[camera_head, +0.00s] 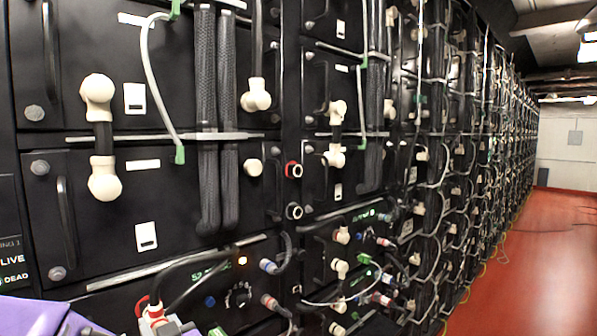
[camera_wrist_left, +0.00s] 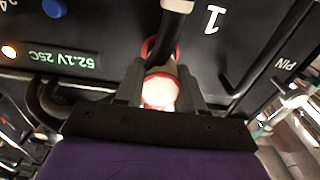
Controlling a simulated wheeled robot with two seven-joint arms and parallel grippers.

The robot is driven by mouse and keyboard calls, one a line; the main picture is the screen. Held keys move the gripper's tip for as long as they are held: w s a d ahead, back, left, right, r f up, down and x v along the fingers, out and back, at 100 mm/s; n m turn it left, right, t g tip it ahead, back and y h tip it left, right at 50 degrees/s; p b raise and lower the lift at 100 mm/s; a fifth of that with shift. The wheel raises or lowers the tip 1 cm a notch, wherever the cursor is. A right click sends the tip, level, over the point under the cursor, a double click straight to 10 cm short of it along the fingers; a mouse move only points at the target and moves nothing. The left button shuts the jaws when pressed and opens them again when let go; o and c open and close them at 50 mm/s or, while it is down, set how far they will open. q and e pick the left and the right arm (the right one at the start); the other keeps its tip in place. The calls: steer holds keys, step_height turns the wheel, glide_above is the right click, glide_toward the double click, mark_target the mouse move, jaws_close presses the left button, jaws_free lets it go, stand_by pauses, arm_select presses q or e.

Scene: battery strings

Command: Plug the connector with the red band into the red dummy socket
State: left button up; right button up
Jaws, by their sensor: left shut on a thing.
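The connector with the red band (camera_head: 152,313) is at the bottom left of the head view, on a black cable. It also shows in the left wrist view (camera_wrist_left: 160,92) as a white body with red around it. My left gripper (camera_head: 168,326) is shut on it; the two dark fingers stand on either side in the left wrist view (camera_wrist_left: 161,84). The fingers hide part of it, and I cannot tell whether it is seated in the panel behind. My right gripper is not in view.
A lit panel with a black knob (camera_head: 238,297) and several plugs lies below. Black handles stick out.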

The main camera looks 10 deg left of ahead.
arm_select(q)
steer(key=shift+s+d, duration=0.25)
steer(key=shift+s+d+p, duration=0.45)
steer(key=shift+d, duration=0.15)
steer(key=shift+s+d, duration=0.15)
stand_by(0.3)
steer(key=shift+p+v, duration=0.9)
steer(key=shift+v, duration=1.6)
